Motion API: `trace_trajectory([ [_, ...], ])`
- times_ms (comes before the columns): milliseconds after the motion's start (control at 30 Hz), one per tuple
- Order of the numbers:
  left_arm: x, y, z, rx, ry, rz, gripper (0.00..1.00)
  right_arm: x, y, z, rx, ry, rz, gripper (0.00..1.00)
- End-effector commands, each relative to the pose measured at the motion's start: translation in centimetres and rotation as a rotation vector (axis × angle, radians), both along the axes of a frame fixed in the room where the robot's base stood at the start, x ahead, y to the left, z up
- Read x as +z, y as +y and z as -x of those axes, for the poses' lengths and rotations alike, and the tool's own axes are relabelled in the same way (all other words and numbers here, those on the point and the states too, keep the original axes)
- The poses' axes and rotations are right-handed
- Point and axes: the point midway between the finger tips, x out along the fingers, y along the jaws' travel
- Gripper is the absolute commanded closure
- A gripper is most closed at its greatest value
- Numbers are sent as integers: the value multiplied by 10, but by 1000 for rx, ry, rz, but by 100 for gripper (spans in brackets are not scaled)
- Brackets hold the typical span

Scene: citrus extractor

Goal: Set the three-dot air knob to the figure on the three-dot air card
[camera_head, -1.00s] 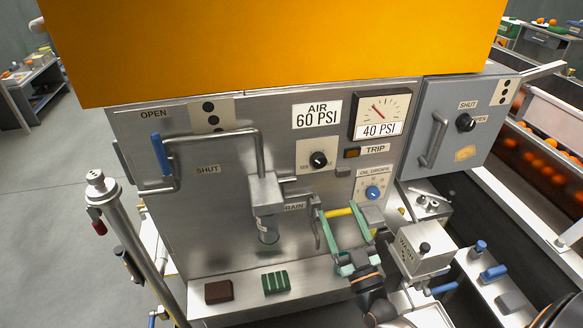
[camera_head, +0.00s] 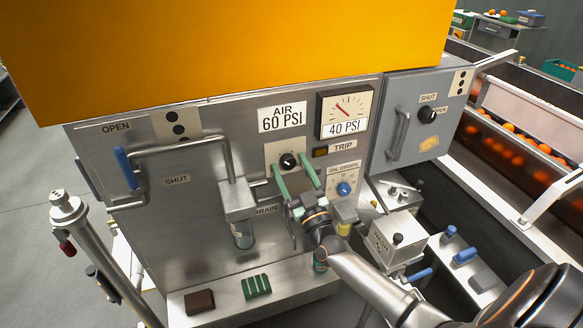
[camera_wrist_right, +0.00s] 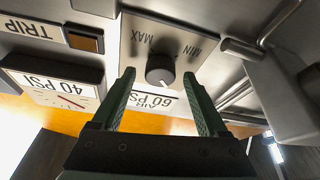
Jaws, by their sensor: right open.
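The air knob (camera_head: 288,161) is a black dial with a pale pointer mark on a light plate, on the front panel. Above it the air card (camera_head: 282,117) reads AIR 60 PSI, and the gauge (camera_head: 345,113) beside it reads 40 PSI. My right gripper (camera_head: 293,176) is open, its green fingers pointing up at the panel just below the knob. In the right wrist view the knob (camera_wrist_right: 160,70) shows between and beyond the two open fingertips (camera_wrist_right: 160,82), apart from them, with MIN and MAX on its plate. My left gripper is out of view.
A blue-handled lever pipe (camera_head: 127,168) and a clear-bowled filter (camera_head: 242,220) stand out left of the knob. A TRIP label and amber button (camera_head: 320,152) and the blue oil drops knob (camera_head: 344,188) are to the right. A brown block (camera_head: 199,301) and a green block (camera_head: 256,286) lie on the ledge.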

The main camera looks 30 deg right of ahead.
Motion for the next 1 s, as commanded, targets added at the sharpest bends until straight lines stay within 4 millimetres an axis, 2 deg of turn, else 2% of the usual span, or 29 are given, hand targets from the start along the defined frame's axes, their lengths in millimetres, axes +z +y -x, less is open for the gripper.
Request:
trace_trajectory([
  [300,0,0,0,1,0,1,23,0,0,-2,0,1,-1,25],
  [900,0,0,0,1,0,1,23,0,0,-1,0,0,-1,92],
  [1000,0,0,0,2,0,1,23,0,0,-1,0,0,-1,100],
])
